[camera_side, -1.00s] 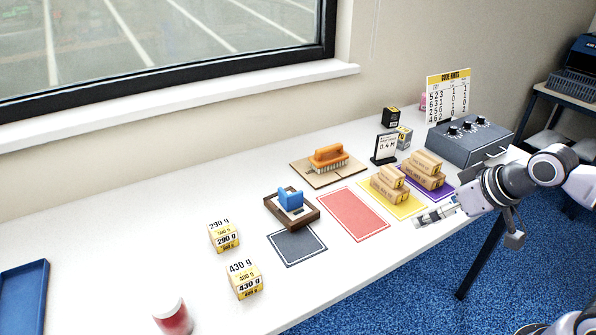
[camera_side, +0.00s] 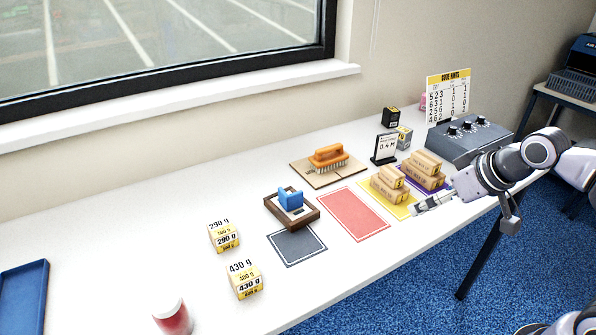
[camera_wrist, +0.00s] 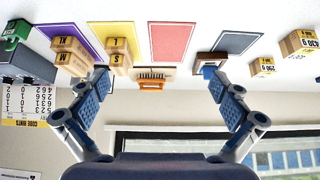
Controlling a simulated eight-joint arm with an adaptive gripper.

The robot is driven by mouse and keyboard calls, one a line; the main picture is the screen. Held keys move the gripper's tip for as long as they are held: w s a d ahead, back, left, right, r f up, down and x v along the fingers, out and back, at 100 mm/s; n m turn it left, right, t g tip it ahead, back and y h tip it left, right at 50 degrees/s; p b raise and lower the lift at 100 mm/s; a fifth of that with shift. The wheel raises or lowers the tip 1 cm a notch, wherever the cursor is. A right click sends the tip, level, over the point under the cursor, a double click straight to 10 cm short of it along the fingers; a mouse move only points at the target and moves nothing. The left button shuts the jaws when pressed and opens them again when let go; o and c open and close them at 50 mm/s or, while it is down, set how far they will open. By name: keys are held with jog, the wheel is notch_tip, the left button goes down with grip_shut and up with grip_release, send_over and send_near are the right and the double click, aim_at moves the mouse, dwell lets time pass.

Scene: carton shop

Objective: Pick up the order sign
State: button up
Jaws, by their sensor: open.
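The order sign (camera_side: 385,147) is a small white card on a black stand, with dark lettering that seems to read 0.4 M. It stands upright on the table behind the cartons, right of the orange brush. My gripper (camera_side: 424,206) is at the table's front right in the side view, in front of the yellow mat and apart from the sign. In the wrist view, which is upside down, my gripper (camera_wrist: 157,80) is open with nothing between its fingers. I cannot make out the sign there; the left finger may cover it.
Tan cartons (camera_side: 390,184) on the yellow and purple mats lie between my gripper and the sign. The orange brush (camera_side: 328,156), a small dark box (camera_side: 391,117), a grey knob box (camera_side: 468,138) and the code hints board (camera_side: 448,92) stand nearby. The red mat (camera_side: 353,214) is empty.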

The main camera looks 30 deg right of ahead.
jog(key=w+d+r, duration=0.4)
jog(key=w+r, duration=0.1)
jog(key=w, duration=0.4)
jog(key=m+g, duration=0.2)
jog(key=g, duration=0.1)
send_near(388, 142)
jog(key=f, duration=0.1)
jog(key=x, duration=0.4)
jog(key=shift+w+d+f, duration=0.1)
jog(key=shift+w+f, duration=0.15)
jog(key=shift+w, duration=0.15)
jog(key=shift+x, duration=2.9)
jog(key=c, duration=1.2)
